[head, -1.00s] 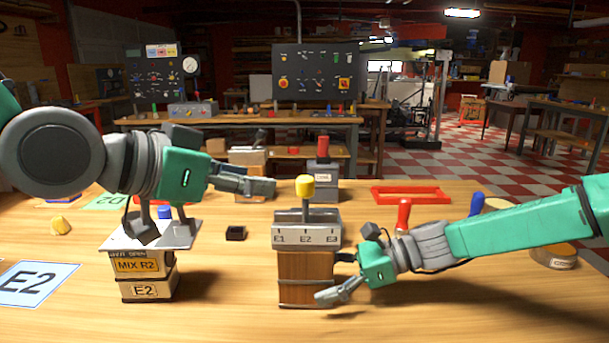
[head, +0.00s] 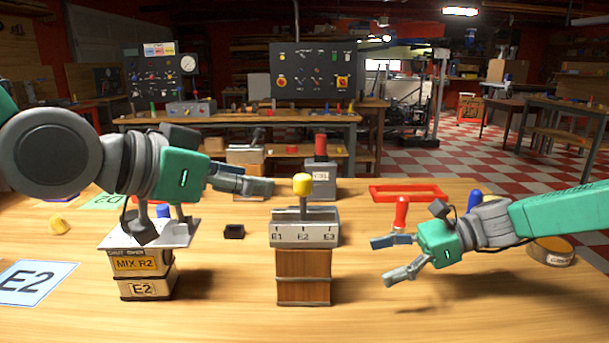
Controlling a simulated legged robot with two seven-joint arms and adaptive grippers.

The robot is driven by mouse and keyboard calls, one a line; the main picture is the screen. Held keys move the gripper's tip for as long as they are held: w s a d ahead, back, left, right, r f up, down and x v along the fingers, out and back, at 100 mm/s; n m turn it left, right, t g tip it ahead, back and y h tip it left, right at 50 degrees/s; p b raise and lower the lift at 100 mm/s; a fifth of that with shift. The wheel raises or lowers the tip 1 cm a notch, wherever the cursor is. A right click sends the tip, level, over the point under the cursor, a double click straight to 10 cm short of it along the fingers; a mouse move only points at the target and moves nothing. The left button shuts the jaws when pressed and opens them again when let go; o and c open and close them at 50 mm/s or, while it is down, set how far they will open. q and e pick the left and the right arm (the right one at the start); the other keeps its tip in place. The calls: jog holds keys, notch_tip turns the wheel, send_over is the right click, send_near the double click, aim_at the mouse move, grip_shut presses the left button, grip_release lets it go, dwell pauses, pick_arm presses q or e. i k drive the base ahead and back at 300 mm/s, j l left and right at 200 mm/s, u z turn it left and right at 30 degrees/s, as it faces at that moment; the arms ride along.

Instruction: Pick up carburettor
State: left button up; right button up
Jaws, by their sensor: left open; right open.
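No part is labelled as the carburettor, so I cannot tell for certain which one it is. In the head view a box marked MIX R2 and E2 (head: 148,265) stands at the left, with a pale plate (head: 180,232) and a blue knob (head: 163,210) on top. My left gripper (head: 208,213) is open, its fingers spread over and beside this plate; contact is unclear. A wooden block (head: 303,275) with a grey E1–E3 scale and yellow-topped lever (head: 302,185) stands at the centre. My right gripper (head: 381,262) is open and empty, apart from the block on its right.
A red-handled piece (head: 401,213) stands behind my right gripper, with a red frame (head: 408,192) beyond. A small black tray (head: 234,232) lies between the two boxes. An E2 card (head: 35,283) lies at the left. The front right table is clear.

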aim_at(148, 272)
jog(key=k, duration=1)
